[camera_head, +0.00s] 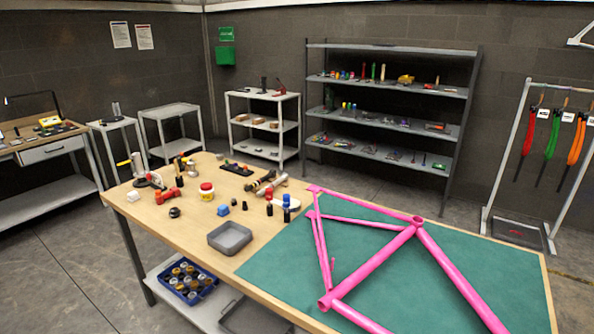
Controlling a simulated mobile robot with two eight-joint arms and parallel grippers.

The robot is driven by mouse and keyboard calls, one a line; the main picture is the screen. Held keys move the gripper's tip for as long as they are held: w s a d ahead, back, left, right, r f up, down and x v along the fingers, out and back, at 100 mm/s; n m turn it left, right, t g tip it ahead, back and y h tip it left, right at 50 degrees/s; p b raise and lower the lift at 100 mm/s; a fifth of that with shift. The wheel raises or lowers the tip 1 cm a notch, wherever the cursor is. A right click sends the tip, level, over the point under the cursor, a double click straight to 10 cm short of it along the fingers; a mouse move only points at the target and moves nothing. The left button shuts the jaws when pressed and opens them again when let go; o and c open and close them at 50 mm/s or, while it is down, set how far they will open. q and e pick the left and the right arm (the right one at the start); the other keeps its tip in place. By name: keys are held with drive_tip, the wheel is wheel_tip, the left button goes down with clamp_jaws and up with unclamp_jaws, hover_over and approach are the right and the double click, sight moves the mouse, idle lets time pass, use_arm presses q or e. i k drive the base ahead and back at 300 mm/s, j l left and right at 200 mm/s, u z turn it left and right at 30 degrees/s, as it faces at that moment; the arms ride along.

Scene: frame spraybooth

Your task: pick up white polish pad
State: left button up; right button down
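A flat, pale round pad (294,203) lies on the wooden workbench (190,235) near the left edge of the green mat. Small bottles with blue and red tops stand in front of it and hide part of it. A small white block-like item (133,196) lies at the bench's left edge. I cannot tell for certain which of these two is the white polish pad. Neither of my grippers is in view.
A pink bicycle frame (378,258) lies on the green mat (285,262). A grey tray (230,238), a jar with a red lid (206,191) and several small tools crowd the bench. A blue crate (187,281) sits on the lower shelf. Grey shelving (390,88) stands behind.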

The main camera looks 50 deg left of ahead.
sight(132, 196)
drive_tip(key=u, duration=2.7)
